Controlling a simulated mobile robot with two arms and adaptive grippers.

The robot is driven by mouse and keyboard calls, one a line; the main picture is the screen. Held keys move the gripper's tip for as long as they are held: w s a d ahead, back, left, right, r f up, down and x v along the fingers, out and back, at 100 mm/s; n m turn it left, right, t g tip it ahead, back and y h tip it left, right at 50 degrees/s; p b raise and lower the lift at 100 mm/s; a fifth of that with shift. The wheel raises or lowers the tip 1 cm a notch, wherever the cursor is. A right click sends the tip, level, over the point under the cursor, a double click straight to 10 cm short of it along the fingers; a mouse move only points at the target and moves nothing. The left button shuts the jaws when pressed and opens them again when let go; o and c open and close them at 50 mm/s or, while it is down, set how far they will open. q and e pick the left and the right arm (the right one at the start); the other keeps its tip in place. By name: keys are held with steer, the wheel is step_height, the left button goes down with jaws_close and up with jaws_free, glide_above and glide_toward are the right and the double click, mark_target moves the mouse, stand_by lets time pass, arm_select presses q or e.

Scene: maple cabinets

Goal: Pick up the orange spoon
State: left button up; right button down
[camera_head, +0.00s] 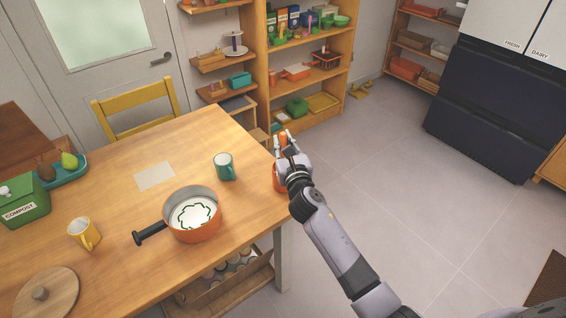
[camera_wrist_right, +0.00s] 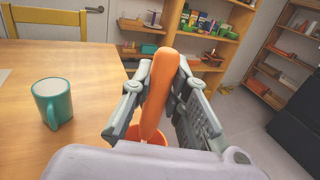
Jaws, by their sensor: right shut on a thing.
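The orange spoon (camera_wrist_right: 159,92) stands upright between the fingers of my right gripper (camera_wrist_right: 160,85) in the right wrist view. The fingers are shut on it. An orange container (camera_wrist_right: 157,138) shows just below the spoon, at the table's edge. I cannot tell whether the spoon's lower end is still inside it. In the head view my right gripper (camera_head: 284,142) is over the right edge of the table and partly covers the container (camera_head: 278,178). The spoon (camera_head: 283,140) shows only in small part there. My left gripper is not in view.
A teal mug (camera_head: 225,167) stands left of the gripper. An orange pan (camera_head: 193,222), a yellow mug (camera_head: 83,234), a green compost box (camera_head: 22,203) and a round wooden lid (camera_head: 46,293) are on the table (camera_head: 125,200). Wooden shelves (camera_head: 262,60) stand behind.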

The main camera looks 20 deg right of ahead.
mark_target(283, 133)
steer(key=shift+r, duration=0.15)
step_height(283, 133, up, 6)
steer(key=p, duration=0.2)
steer(key=shift+r+p, duration=0.1)
steer(key=shift+p, duration=0.2)
arm_select(q)
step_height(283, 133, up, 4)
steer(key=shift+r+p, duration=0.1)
steer(key=shift+p, duration=0.75)
arm_select(e)
step_height(283, 133, up, 14)
steer(key=shift+f, duration=0.25)
